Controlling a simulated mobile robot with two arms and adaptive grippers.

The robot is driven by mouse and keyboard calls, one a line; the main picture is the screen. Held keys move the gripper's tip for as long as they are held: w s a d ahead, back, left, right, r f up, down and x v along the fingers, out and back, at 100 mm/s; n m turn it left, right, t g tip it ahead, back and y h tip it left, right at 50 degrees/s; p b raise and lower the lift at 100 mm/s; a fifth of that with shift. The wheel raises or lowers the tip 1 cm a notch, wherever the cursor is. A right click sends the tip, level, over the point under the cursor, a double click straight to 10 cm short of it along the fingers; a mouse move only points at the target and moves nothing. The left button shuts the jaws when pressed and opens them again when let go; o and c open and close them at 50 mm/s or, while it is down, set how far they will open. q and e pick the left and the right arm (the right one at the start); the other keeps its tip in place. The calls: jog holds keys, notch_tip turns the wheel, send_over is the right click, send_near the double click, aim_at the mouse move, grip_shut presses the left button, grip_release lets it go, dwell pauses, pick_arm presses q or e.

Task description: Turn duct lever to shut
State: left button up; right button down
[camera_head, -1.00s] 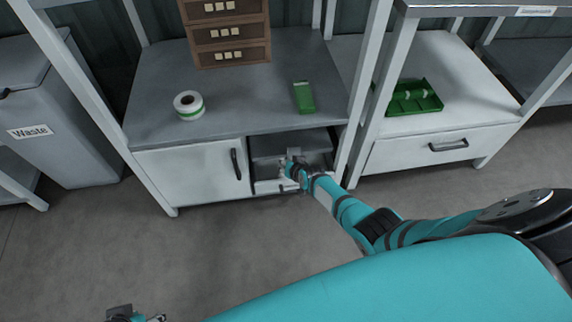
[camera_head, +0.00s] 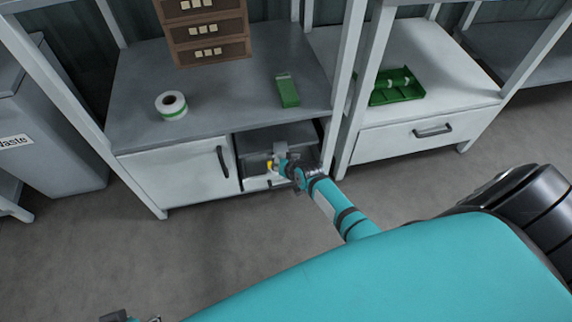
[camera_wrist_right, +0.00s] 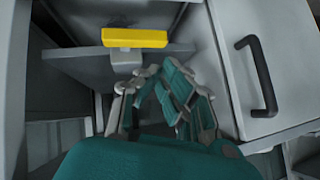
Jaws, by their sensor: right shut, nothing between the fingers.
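The duct lever's yellow handle (camera_wrist_right: 134,38) lies crosswise on a grey stem in the right wrist view. In the head view it is a small yellow spot (camera_head: 270,166) inside the open compartment under the bench. My right gripper (camera_head: 281,158) reaches into that compartment, just right of the yellow handle. In the wrist view the right gripper (camera_wrist_right: 148,78) is shut and empty, with its fingers just below the handle and near the stem. I cannot tell whether they touch. My left gripper (camera_head: 130,318) is cut off at the bottom edge of the head view.
A white cabinet door (camera_head: 180,172) with a dark handle is left of the compartment. A white upright (camera_head: 345,100) stands close on the right. The bench top (camera_head: 215,100) holds a tape roll (camera_head: 171,105), a green box (camera_head: 287,90) and brown drawers (camera_head: 208,34).

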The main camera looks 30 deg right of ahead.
jog(key=v, duration=0.6)
jog(key=shift+s+a+r, duration=0.1)
jog(key=shift+s+r, duration=0.1)
dwell(0.4)
